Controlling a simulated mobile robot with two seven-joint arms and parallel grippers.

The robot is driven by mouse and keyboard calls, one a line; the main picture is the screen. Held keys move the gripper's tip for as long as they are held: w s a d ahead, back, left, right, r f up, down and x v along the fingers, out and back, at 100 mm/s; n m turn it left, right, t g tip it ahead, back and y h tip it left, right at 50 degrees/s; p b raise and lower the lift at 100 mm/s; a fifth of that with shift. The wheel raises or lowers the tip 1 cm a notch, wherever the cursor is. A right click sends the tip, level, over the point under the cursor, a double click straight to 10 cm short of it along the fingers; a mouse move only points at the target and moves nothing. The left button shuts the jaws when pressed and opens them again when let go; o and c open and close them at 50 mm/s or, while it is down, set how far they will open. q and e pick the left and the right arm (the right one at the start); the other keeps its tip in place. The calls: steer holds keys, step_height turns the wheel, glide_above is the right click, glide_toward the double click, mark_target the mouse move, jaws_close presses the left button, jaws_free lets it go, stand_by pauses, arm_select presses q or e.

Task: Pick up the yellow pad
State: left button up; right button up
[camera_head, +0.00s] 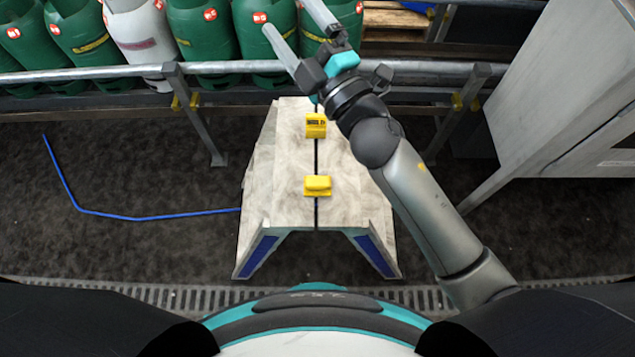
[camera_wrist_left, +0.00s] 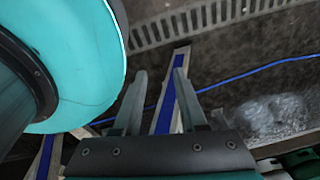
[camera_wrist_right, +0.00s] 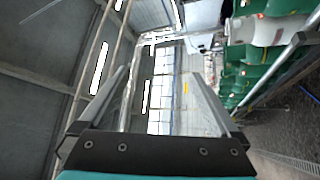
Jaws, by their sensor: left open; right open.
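Two yellow items stand on the pale, worn table (camera_head: 275,160). The nearer one is a low yellow pad (camera_head: 317,186) with a raised block on a flat base. The farther one is a taller yellow block (camera_head: 316,125) with a dark label on it. My right gripper (camera_head: 292,20) is open and empty, raised beyond the table's far end. Its spread fingers also show in the right wrist view (camera_wrist_right: 157,72). My left gripper (camera_wrist_left: 160,74) is open and empty in the left wrist view and out of the head view. Neither yellow item shows in the wrist views.
A metal rail (camera_head: 110,72) runs behind the table, with green and white gas cylinders (camera_head: 197,25) beyond it. A grey cabinet (camera_head: 570,90) stands at the right. A blue hose (camera_head: 140,217) lies on the floor at the left. The tabletop around the yellow items is clear.

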steer(key=s+a+r+n+g+y, duration=0.4)
steer(key=s+a+n+g+y, duration=0.2)
steer(key=a+n+g+y, duration=0.45)
steer(key=s+a+f+n+g+h, duration=0.3)
steer(key=s+f+n+g+h, duration=0.5)
steer(key=n, duration=0.7)
steer(key=n+h+b, duration=0.2)
steer(key=n+h, duration=0.6)
steer(key=h, duration=0.7)
glide_above(323, 181)
step_height(323, 181, down, 14)
steer(key=shift+m+t, duration=0.25)
steer(key=shift+t, duration=0.2)
step_height(323, 181, down, 8)
steer(key=shift+d+r+b, duration=0.1)
steer(key=shift+d+b, duration=0.05)
steer(key=shift+b, duration=0.85)
steer(key=shift+f+b, duration=0.4)
steer(key=shift+f, duration=0.95)
step_height(323, 181, down, 3)
steer(key=shift+r+b, duration=0.2)
steer(key=shift+b, duration=0.35)
steer(key=shift+f, duration=0.8)
arm_select(q)
steer(key=w+d+f, duration=0.1)
steer(key=w+d, duration=0.1)
steer(key=w, duration=0.6)
steer(key=shift+w+d+t, duration=0.2)
steer(key=shift+d+t, duration=0.1)
steer(key=shift+d, duration=0.1)
